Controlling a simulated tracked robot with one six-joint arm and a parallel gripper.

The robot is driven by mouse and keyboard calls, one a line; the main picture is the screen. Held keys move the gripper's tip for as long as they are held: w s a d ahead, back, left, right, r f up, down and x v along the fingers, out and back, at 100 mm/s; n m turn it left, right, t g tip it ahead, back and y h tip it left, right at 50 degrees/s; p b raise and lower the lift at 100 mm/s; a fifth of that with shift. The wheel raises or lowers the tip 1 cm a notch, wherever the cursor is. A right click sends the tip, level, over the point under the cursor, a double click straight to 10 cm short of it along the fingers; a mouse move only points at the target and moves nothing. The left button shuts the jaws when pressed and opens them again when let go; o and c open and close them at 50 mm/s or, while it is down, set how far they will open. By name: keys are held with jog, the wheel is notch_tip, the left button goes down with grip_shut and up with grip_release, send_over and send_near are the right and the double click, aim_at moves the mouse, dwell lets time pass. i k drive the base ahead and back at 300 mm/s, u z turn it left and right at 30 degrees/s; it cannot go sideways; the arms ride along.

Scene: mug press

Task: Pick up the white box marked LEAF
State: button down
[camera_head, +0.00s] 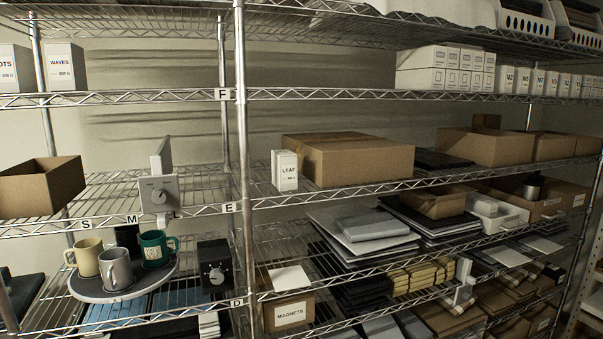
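The white box marked LEAF (285,170) stands upright at the front edge of the shelf tagged E, just right of the metal post. It is small and narrow, with its printed face toward me. Its right side is close to a large closed cardboard carton (350,160); I cannot tell whether they touch. My gripper is not in view.
A metal post (243,150) rises just left of the LEAF box. A MAGNETS box (290,313) sits below. Air above the LEAF box is clear.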

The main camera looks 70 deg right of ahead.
aim_at(285, 162)
jog(key=z, duration=1.9)
jog(key=i, duration=0.3)
jog(key=u, duration=0.1)
